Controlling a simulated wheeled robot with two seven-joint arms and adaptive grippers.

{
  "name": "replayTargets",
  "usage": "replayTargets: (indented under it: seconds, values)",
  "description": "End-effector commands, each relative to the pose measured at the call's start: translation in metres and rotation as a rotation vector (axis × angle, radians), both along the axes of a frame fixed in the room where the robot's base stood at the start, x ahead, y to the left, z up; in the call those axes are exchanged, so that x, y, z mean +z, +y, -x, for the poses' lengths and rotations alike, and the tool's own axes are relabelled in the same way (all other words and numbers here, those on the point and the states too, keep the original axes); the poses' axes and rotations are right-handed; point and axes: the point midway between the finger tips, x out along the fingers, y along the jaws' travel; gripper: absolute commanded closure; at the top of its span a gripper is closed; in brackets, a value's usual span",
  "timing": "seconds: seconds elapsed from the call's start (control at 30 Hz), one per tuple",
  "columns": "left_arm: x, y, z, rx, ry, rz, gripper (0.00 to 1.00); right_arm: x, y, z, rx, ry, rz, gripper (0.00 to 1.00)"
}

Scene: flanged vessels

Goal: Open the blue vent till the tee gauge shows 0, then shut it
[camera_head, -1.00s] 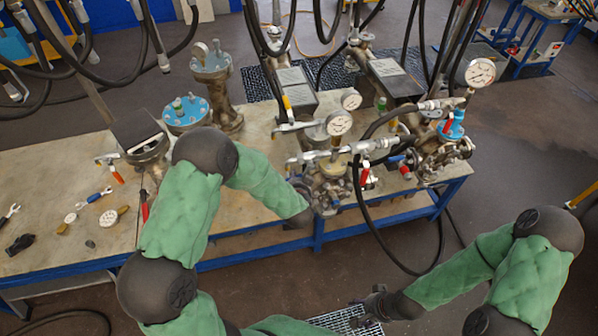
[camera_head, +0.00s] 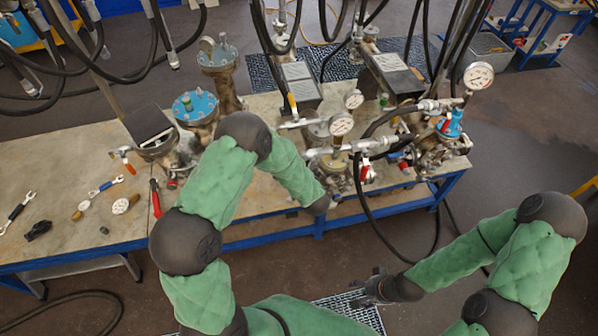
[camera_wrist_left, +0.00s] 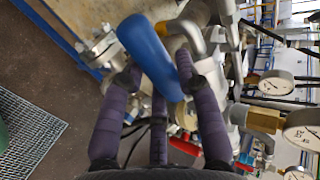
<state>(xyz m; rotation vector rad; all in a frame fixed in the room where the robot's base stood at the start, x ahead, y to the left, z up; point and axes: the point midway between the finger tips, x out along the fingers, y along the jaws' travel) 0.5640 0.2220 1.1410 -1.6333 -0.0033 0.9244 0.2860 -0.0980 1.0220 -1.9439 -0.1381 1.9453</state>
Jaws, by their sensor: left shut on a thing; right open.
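In the left wrist view, my left gripper (camera_wrist_left: 166,82) is shut on a blue handle (camera_wrist_left: 148,50), which lies slanted between its dark purple fingers. I take this handle for the blue vent; its valve body is partly covered by the fingers. In the head view, my left forearm hides the gripper and handle. Round white gauges stand above the piping: a front one (camera_head: 341,123), a smaller one behind (camera_head: 354,99) and a large one at the right (camera_head: 478,75). I cannot tell which is the tee gauge, and no reading is legible. My right gripper (camera_head: 372,288) is open, empty, low in front of the bench.
The bench (camera_head: 75,160) carries blue-topped flanged vessels (camera_head: 195,106), wrenches and small parts at the left. A red-handled valve (camera_head: 366,172) is near the front gauge. Black hoses hang overhead and loop down before the bench.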

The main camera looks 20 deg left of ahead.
Motion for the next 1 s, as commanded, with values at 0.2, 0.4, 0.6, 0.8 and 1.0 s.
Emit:
replayTargets:
  seconds: [0.2, 0.4, 0.6, 0.8, 1.0]
  values:
    - [-0.002, -0.001, 0.002, -0.005, 0.007, -0.003, 1.0, 0.0, 0.0, 0.0, 0.0, 0.0, 0.0, 0.39]
    - [-0.001, 0.0, 0.001, -0.003, 0.005, -0.002, 0.42, 0.0, 0.0, 0.0, 0.0, 0.0, 0.0, 0.39]
    - [0.0, 0.0, 0.0, -0.001, 0.002, -0.001, 0.42, 0.0, 0.0, 0.0, 0.0, 0.0, 0.0, 0.39]
    - [0.005, -0.004, 0.006, -0.001, 0.0, 0.0, 0.42, 0.0, 0.0, 0.0, 0.0, 0.0, 0.0, 0.39]
    - [0.024, -0.021, 0.028, -0.006, 0.0, -0.001, 0.42, 0.0, 0.0, 0.0, 0.0, 0.0, 0.0, 0.39]
